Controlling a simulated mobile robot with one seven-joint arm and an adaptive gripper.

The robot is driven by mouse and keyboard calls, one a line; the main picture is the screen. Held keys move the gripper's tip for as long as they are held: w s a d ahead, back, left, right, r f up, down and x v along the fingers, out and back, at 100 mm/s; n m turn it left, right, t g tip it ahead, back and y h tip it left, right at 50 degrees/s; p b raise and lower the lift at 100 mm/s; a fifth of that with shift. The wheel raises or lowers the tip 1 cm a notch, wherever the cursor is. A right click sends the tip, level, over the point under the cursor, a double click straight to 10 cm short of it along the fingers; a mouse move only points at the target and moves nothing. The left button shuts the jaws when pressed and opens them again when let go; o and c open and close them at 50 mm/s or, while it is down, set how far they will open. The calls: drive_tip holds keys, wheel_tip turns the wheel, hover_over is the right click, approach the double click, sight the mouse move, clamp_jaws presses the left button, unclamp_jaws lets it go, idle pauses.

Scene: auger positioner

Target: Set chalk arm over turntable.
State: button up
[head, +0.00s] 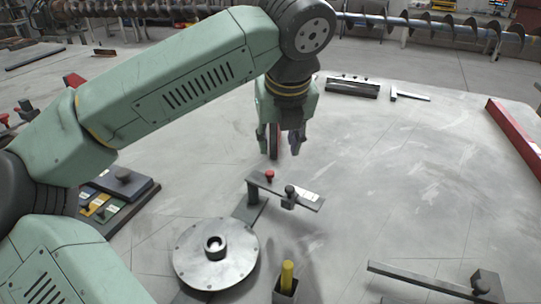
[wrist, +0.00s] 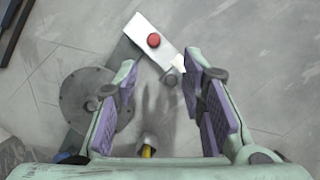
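The chalk arm (head: 300,194) is a flat bar on a post, with a red knob (head: 269,176) at its pivot end and a dark knob (head: 290,190) along it. It points right, away from the grey round turntable (head: 190,258), which lies in front and to the left. My gripper (head: 284,150) is empty above and behind the arm. In the wrist view its purple-padded fingers are spread apart (wrist: 160,68). There the bar (wrist: 140,28) and red knob (wrist: 153,40) show ahead of the fingers. The left finger partly covers the turntable (wrist: 78,92).
A yellow stick (head: 287,272) stands in a dark holder right of the turntable. A dark bar with a block (head: 425,278) lies at front right. A colored-square tray (head: 100,207) is at left, a red beam (head: 515,140) at right. The right-hand middle of the table is clear.

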sight(270, 172)
drive_tip(key=x, duration=0.3)
drive_tip(key=p+x, duration=0.1)
drive_tip(key=x, duration=0.3)
drive_tip(key=a+p+x, duration=0.1)
drive_tip(key=x, duration=0.2)
drive_tip(key=shift+w+f, duration=0.2)
drive_tip(key=shift+f, duration=0.1)
clamp_jaws()
idle(0.5)
